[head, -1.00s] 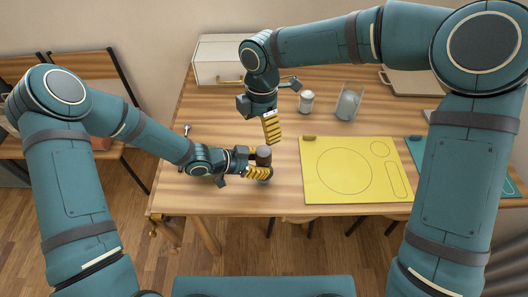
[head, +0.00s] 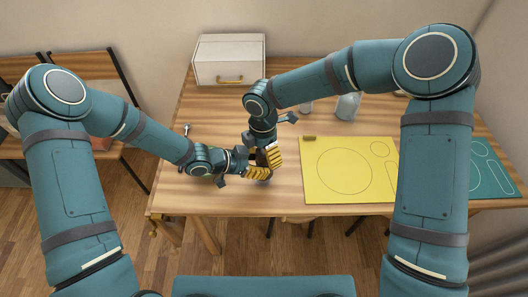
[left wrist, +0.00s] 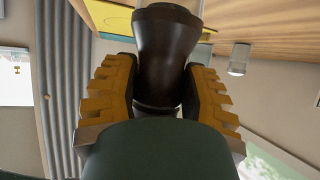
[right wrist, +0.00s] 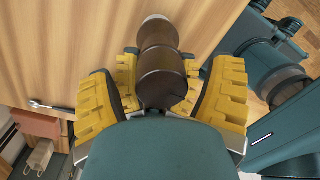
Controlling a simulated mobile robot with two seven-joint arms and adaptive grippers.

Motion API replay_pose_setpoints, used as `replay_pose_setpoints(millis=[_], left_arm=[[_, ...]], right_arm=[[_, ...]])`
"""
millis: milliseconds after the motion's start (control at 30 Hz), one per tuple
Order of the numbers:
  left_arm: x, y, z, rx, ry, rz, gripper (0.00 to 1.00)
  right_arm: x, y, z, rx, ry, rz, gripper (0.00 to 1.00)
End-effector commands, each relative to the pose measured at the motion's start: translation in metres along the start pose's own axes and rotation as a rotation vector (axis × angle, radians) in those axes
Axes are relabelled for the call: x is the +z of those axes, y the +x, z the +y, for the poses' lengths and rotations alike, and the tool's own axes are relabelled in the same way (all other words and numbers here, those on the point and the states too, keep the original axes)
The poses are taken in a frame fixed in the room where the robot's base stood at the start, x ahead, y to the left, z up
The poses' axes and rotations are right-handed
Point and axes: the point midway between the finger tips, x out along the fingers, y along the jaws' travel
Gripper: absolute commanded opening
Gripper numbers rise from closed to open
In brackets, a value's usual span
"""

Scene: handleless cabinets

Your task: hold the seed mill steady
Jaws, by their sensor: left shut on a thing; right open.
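The seed mill is a dark brown, waisted piece. It stands near the table's front edge, and in the head view it is mostly hidden by my grippers. In the left wrist view the mill (left wrist: 166,55) is between the yellow fingers of my left gripper (left wrist: 163,95), which is shut on its lower part. The left gripper (head: 259,173) also shows in the head view. My right gripper (head: 268,158) is above it at the mill's upper part. In the right wrist view the mill (right wrist: 160,72) lies between the spread fingers of the open right gripper (right wrist: 162,100), with gaps at both sides.
A yellow board (head: 325,190) with drawn outlines lies right of the grippers. A teal mat (head: 490,172) is farther right. A glass jar (head: 347,107) stands behind, partly hidden by my right arm. A white box with a handle (head: 230,62) is at the back left. A spanner (right wrist: 50,107) lies on the table.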

Motion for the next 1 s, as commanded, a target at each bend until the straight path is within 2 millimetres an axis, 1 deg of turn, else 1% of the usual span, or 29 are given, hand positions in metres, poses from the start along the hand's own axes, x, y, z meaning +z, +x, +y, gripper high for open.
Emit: replay_pose_setpoints(millis=[300,333,367,400,467,500,533,833,1000], left_arm=[[0.0011,-0.0001,-0.0001,0.000,-0.001,-0.002,0.21],[0.0011,-0.0001,-0.0001,0.000,-0.001,-0.002,0.21],[0.0011,-0.0001,-0.0001,0.000,-0.001,-0.002,0.21],[0.0011,-0.0001,-0.0001,0.000,-0.001,-0.002,0.21],[0.0011,-0.0001,0.0000,0.000,-0.001,-0.002,0.21],[0.0011,-0.0001,0.0000,0.000,-0.001,-0.002,0.21],[0.0010,-0.0001,0.0000,0.000,-0.001,-0.002,0.21],[0.0009,0.0000,0.0002,0.000,-0.001,-0.002,0.21],[0.0008,0.0001,0.0003,0.001,-0.001,-0.002,0.21]], right_arm=[[-0.0001,0.0025,0.0000,0.000,0.000,0.001,0.81],[-0.0001,0.0025,0.0000,0.000,0.000,0.001,0.74],[-0.0001,0.0025,0.0000,0.000,0.000,0.001,0.63],[-0.0001,0.0024,0.0000,0.000,0.000,0.001,0.49],[-0.0001,0.0024,0.0000,0.000,0.000,0.001,0.28],[-0.0001,0.0023,0.0000,0.000,0.000,0.001,0.14],[-0.0001,0.0023,0.0000,0.000,0.000,0.001,0.11],[-0.0004,0.0022,0.0001,0.001,0.025,0.002,0.10],[-0.0004,0.0024,-0.0003,-0.001,0.099,0.004,0.10]])
